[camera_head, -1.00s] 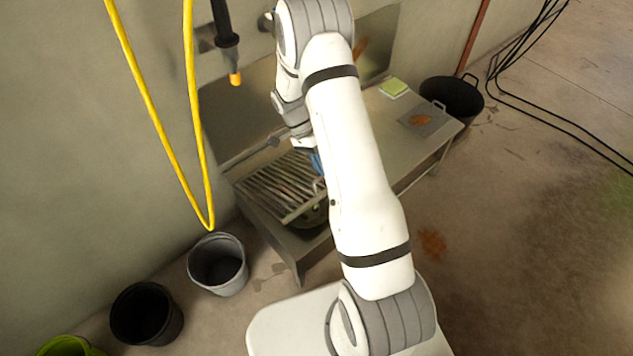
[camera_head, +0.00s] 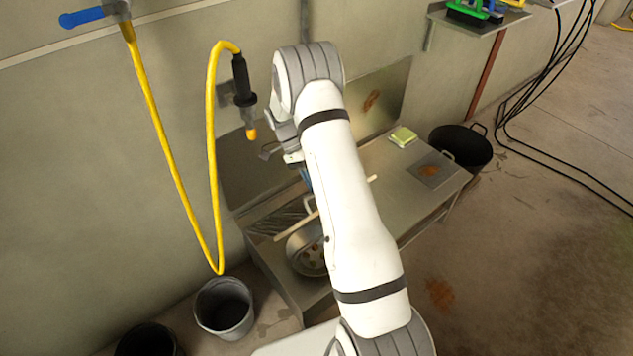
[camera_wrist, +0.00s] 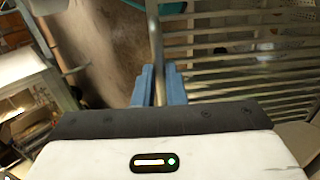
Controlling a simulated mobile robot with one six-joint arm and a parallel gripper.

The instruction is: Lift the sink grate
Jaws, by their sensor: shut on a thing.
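The sink grate (camera_head: 278,222) shows in the head view as slats behind a pale, nearly edge-on bar, with its front edge raised. In the wrist view its slats (camera_wrist: 245,45) fill the right side. My gripper (camera_wrist: 158,88) has blue fingers closed around a metal bar, which looks like the grate's handle (camera_wrist: 154,40). In the head view the fingers are mostly hidden behind my arm. Below the grate's edge, a round metal pot (camera_head: 306,252) with brownish contents shows in the sink.
The steel counter (camera_head: 405,195) extends right, with a green-yellow sponge (camera_head: 403,137) on it. A yellow hose (camera_head: 215,170) with a black nozzle (camera_head: 243,82) hangs left of my arm. A grey bucket (camera_head: 223,308) and a black tub (camera_head: 462,146) stand on the floor.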

